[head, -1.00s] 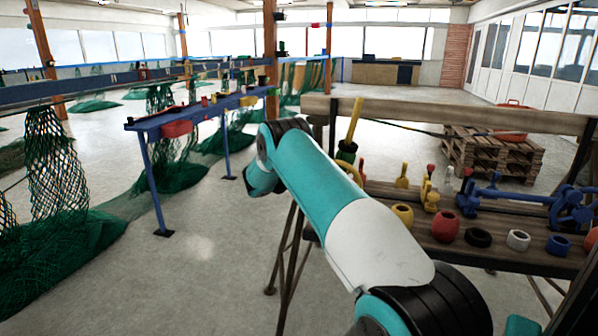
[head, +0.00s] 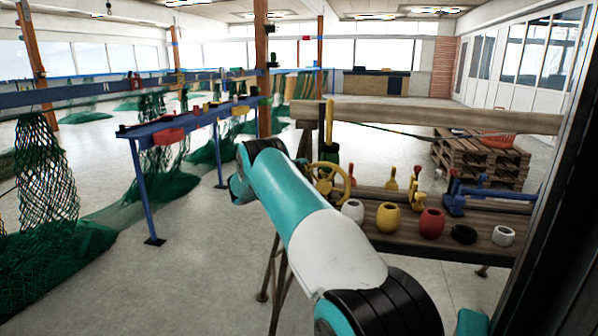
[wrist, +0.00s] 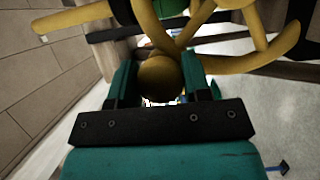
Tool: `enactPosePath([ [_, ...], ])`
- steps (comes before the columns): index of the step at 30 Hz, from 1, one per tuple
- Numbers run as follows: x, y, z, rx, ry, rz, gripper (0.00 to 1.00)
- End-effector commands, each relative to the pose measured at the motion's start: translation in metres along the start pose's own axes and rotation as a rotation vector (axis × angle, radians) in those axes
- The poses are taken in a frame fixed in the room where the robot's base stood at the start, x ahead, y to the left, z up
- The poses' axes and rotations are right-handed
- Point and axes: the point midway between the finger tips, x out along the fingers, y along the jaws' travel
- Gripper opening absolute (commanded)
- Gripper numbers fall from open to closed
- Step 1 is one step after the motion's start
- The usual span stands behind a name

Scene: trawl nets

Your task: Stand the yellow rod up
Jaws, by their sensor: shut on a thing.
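The yellow rod (head: 329,114) stands close to upright in the head view, rising from a dark green and black holder (head: 329,158) at the bench's left end. Below it is a yellow spoked wheel (head: 327,184), partly behind my arm. In the wrist view my gripper (wrist: 160,80) is shut on a round yellow knob, with the wheel's curved spokes (wrist: 262,30) just beyond it. A yellow bar, seemingly the rod (wrist: 72,18), lies across the upper left there. My arm hides the gripper in the head view.
On the bench stand a white float (head: 353,211), a yellow float (head: 388,217), a red float (head: 432,223) and a black ring (head: 463,234). Behind is a wooden rail (head: 430,116). Pallets (head: 482,160) stand beyond. The floor at left is clear before the green nets (head: 60,255).

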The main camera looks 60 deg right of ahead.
Motion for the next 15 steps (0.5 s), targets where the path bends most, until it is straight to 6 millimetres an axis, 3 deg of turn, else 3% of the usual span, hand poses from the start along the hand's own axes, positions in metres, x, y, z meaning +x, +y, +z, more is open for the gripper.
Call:
enactPosePath([
  [5,-0.0023,-0.0035,-0.0022,-0.007,0.007,-0.005,0.02],
  [6,-0.0024,-0.0036,-0.0023,-0.007,0.007,-0.005,0.49],
  [9,-0.0020,-0.0033,-0.0019,-0.006,0.006,-0.005,0.69],
  [15,0.0000,-0.0020,-0.0004,-0.003,0.003,-0.003,0.69],
])
